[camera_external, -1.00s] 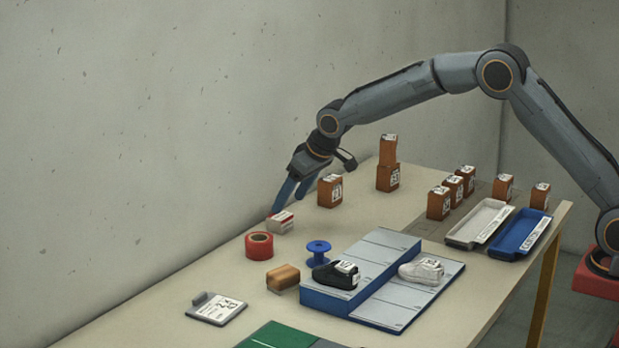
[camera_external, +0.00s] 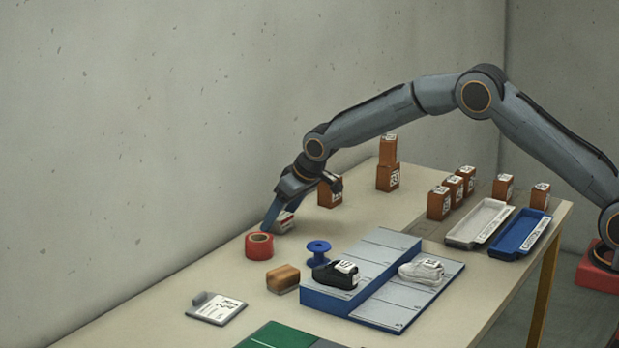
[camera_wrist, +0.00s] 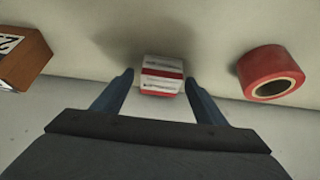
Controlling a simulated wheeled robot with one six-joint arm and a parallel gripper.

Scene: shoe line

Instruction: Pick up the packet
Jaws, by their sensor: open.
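The packet is a small white box with red bands (camera_external: 284,222), standing on the table near the wall. In the wrist view the packet (camera_wrist: 162,75) lies between and just ahead of the fingertips, with a gap on each side. My gripper (camera_external: 272,222) is low over it, with its blue fingers pointing down and partly hiding it. In the wrist view my gripper (camera_wrist: 160,80) is open and empty, one finger on each side of the packet.
A red tape roll (camera_external: 259,246) stands close by the packet. A brown box (camera_external: 329,192) is on its other side. A blue spool (camera_external: 318,252), a wooden block (camera_external: 283,279) and a stepped stand with shoes (camera_external: 330,300) are nearer the front. The wall runs close behind.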

